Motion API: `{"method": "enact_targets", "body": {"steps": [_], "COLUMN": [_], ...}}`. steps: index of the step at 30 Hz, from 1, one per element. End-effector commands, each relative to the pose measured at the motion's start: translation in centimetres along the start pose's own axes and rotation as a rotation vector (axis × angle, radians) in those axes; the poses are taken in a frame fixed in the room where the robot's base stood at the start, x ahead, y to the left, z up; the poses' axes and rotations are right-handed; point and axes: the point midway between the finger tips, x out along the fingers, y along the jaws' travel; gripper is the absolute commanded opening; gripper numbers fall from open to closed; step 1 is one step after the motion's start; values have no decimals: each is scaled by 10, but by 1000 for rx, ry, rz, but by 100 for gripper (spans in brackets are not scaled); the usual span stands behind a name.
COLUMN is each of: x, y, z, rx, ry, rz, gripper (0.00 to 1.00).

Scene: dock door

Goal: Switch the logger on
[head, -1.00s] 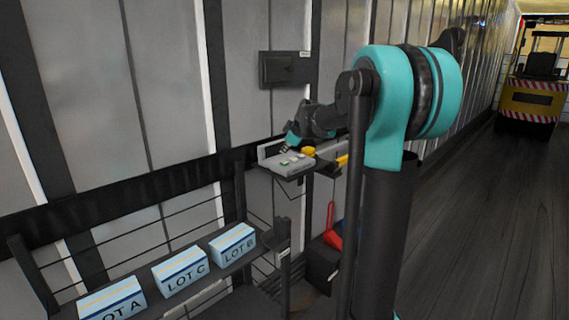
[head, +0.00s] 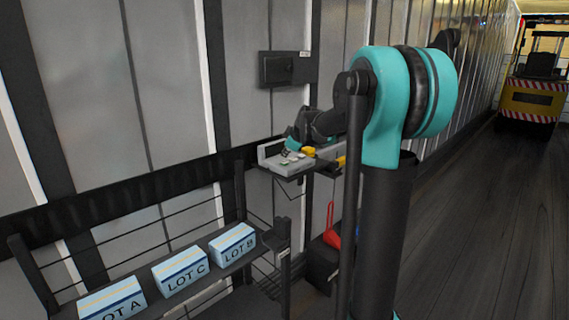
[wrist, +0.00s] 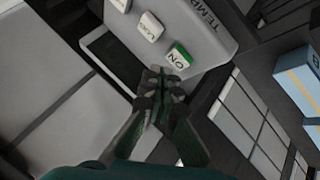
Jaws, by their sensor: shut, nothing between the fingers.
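The logger (head: 298,169) is a light grey unit with raised keys and a small dark display, on a little shelf against the wall in the head view. In the wrist view the logger (wrist: 205,28) shows the lettering "TEMP", a white key marked ON with a green edge (wrist: 179,57), and other white keys. My gripper (wrist: 163,80) is shut and empty, its fingertips right by the ON key. Whether they touch it I cannot tell. In the head view my gripper (head: 287,150) is over the logger, its tips partly hidden.
Blue boxes LOT A (head: 112,300), LOT C (head: 180,271) and LOT B (head: 232,243) stand on a rack at lower left. A dark wall box (head: 284,68) hangs above the logger. A yellow object (head: 308,151) is beside it. A forklift (head: 530,95) stands far right; the floor there is clear.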

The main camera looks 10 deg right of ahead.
Motion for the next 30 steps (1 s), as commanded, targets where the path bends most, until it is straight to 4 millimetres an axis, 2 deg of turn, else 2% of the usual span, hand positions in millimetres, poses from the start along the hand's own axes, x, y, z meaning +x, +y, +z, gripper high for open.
{"method": "enact_targets", "body": {"steps": [30], "x": [6], "y": [-4], "z": [4], "rx": [0], "ry": [0], "rz": [0], "gripper": [0]}}
